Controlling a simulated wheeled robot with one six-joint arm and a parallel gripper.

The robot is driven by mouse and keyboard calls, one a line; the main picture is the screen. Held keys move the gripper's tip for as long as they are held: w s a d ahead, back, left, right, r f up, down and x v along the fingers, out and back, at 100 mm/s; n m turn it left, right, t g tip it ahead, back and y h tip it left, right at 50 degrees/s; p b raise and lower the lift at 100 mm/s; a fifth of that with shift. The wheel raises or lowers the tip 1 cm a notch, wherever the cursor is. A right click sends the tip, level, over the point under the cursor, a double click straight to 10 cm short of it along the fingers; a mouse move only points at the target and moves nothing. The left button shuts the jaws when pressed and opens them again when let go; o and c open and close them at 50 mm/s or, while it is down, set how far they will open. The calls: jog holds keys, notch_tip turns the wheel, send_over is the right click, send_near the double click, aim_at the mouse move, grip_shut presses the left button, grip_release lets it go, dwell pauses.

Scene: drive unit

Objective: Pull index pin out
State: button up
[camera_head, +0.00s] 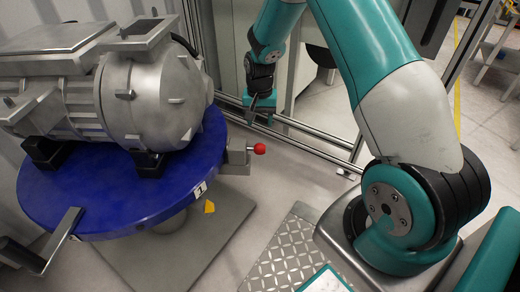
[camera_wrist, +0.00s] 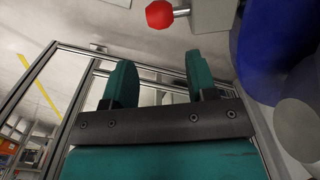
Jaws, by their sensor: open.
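The index pin has a red ball knob (camera_head: 259,149) on a short metal shaft. It sticks out from a grey block (camera_head: 238,157) at the right edge of the blue round turntable (camera_head: 110,205). In the wrist view the red knob (camera_wrist: 159,14) is at the top, beyond the fingers and between them from side to side. My gripper (camera_head: 262,112) hangs above and behind the knob in the head view, apart from it. In the wrist view my gripper (camera_wrist: 160,82) shows two teal fingers spread apart with nothing between them.
A large grey metal drive unit (camera_head: 150,95) rests on black supports on the turntable. A lever handle (camera_head: 62,240) stands at the turntable's front left. Aluminium frame rails (camera_head: 310,130) run behind my gripper. The floor right of the knob is open.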

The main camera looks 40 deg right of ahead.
aim_at(260, 145)
notch_tip(260, 145, down, 12)
jog(key=shift+f+b, duration=0.1)
jog(key=shift+b, duration=0.7)
jog(key=shift+c, duration=0.4)
